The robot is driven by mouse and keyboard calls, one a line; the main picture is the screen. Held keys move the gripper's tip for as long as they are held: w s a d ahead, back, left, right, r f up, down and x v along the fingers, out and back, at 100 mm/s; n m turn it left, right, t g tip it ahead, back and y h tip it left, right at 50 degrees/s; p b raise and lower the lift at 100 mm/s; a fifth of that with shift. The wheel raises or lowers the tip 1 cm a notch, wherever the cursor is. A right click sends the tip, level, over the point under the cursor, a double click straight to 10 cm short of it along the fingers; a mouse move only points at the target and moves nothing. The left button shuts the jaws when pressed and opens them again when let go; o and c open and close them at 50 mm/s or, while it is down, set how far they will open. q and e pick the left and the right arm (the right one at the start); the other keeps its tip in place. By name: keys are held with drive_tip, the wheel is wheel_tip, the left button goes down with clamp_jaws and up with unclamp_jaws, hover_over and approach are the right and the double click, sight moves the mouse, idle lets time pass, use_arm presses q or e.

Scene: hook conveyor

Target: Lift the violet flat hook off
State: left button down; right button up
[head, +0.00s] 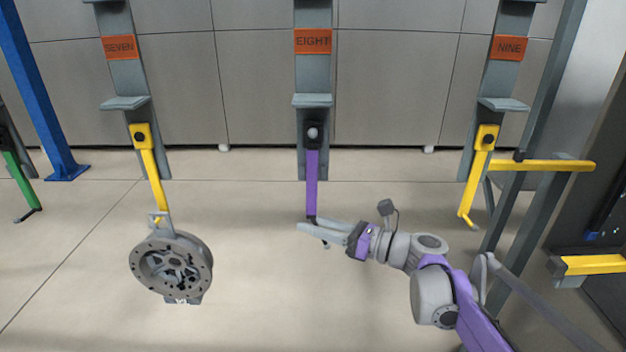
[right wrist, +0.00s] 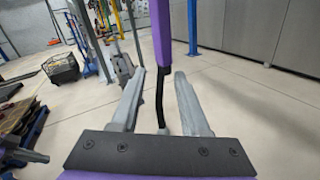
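The violet flat hook (head: 312,178) hangs upright from the black holder (head: 312,134) under the EIGHT sign, with a dark lower end. My right gripper (head: 310,225) is at that lower end, coming in from the right. In the right wrist view the violet bar (right wrist: 161,32) runs down to a thin black end (right wrist: 159,100) between the two grey fingers of my right gripper (right wrist: 159,73). The fingers are apart, with a visible gap on both sides of the black part. My left gripper is not in view.
A yellow hook (head: 150,165) under SEVEN carries a round grey metal part (head: 171,266). An empty yellow hook (head: 475,180) hangs under NINE. A grey frame with a yellow bar (head: 545,165) stands at the right. The floor below the violet hook is clear.

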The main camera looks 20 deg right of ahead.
clamp_jaws()
idle(1.3)
